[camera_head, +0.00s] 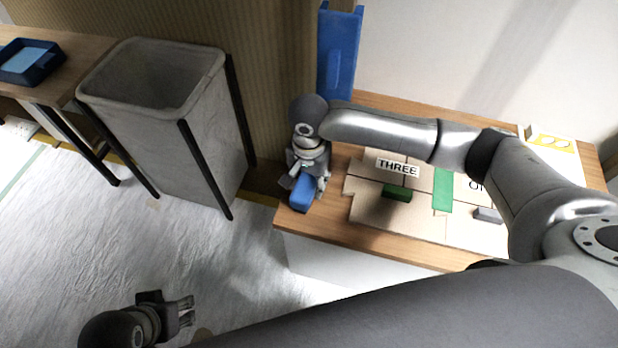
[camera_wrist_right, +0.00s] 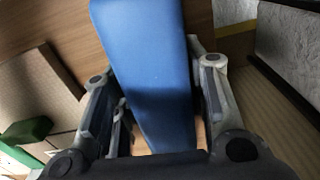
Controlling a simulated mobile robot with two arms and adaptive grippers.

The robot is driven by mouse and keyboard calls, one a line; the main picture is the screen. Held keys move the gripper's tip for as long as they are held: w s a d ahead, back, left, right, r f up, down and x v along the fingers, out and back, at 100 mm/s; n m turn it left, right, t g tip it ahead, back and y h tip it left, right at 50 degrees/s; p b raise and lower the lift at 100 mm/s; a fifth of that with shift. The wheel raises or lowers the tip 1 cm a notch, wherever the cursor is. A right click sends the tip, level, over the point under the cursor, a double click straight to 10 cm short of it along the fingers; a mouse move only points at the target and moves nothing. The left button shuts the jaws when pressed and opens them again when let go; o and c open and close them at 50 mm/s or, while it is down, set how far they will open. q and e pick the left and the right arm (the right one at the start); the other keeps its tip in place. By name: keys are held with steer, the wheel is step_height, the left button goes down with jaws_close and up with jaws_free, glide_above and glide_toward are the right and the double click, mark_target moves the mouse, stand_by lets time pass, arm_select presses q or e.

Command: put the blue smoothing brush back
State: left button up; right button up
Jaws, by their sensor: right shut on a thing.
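The blue smoothing brush (camera_head: 302,193) is at the near-left corner of the wooden table. My right gripper (camera_head: 308,180) is around it with its fingers shut on its sides. In the right wrist view the blue brush (camera_wrist_right: 150,70) runs lengthwise between the two fingers (camera_wrist_right: 158,108), over the wood. I cannot tell whether it touches the table. My left gripper (camera_head: 184,311) is at the lower left over the floor, empty, with its fingers apart.
A tall blue holder (camera_head: 339,45) stands at the table's back left. Tan panels (camera_head: 368,205) with labels, a green block (camera_head: 397,192) and a green strip (camera_head: 443,190) lie on the table (camera_head: 325,228). A grey bin (camera_head: 190,150) stands left, beside a table with a blue tray (camera_head: 30,78).

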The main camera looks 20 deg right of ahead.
steer(key=shift+f, duration=0.1)
steer(key=shift+f, duration=0.1)
steer(key=o, duration=1)
steer(key=shift+f, duration=0.1)
steer(key=shift+o, duration=0.2)
